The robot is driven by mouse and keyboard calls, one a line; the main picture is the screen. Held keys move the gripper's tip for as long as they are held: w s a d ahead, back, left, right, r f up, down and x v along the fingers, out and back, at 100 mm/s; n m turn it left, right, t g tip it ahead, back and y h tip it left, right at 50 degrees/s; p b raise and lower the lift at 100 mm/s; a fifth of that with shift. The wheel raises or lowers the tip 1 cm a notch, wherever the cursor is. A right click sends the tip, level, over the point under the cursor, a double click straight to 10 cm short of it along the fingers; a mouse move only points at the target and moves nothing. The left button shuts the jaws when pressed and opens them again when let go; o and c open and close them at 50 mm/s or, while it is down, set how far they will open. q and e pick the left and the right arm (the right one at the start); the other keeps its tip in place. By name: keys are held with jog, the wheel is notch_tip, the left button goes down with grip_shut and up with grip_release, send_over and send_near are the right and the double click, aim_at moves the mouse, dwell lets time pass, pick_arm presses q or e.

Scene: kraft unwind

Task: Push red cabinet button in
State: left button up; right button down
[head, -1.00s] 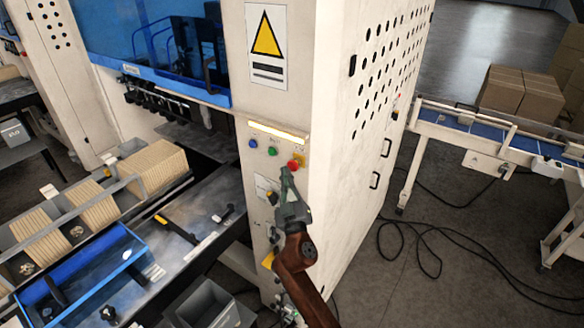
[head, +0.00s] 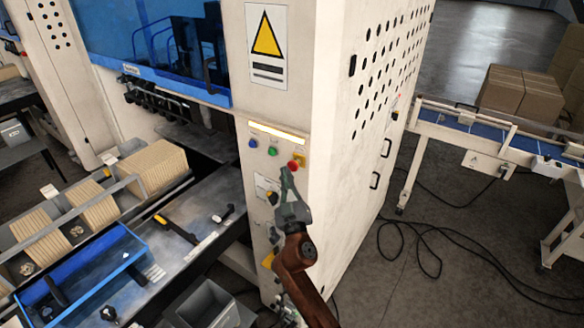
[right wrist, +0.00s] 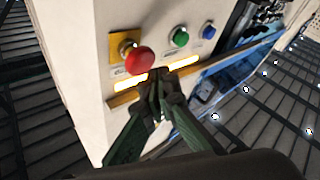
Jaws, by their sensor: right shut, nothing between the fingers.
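The red button (head: 293,165) sits on a yellow plate on the front of the cream cabinet (head: 340,140), right of a green and a blue button. The right wrist view shows the red button (right wrist: 139,60) as a large domed cap. My right gripper (head: 286,172) is shut and empty, its fingertips just below the red button in the head view. In the right wrist view the fingertips (right wrist: 158,76) overlap the button's lower right edge; I cannot tell whether they touch it. My left gripper is not in view.
The green button (head: 272,151) and blue button (head: 253,143) lie close by, under a lit strip (head: 278,132). A black knob (head: 272,198) is below. A work table with a blue tray (head: 80,275) stands left; a conveyor (head: 480,135) stands right.

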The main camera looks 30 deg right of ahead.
jog(key=shift+d, duration=0.15)
jog(key=shift+w+d, duration=0.15)
jog(key=shift+d, duration=0.1)
jog(key=shift+w+d, duration=0.2)
jog(key=shift+d, duration=0.35)
dwell(1.0)
jog(key=shift+a, duration=0.15)
jog(key=shift+s+a, duration=0.35)
jog(key=shift+a, duration=0.5)
jog(key=shift+s+a+b, duration=0.2)
jog(key=shift+s+a, duration=0.15)
jog(key=shift+a, duration=0.4)
jog(key=shift+s+a+b, duration=0.15)
jog(key=shift+s+a, duration=0.15)
jog(key=shift+a, duration=0.5)
jog(key=shift+s+a+b, duration=0.2)
jog(key=shift+s+a, duration=0.15)
jog(key=shift+a, duration=0.4)
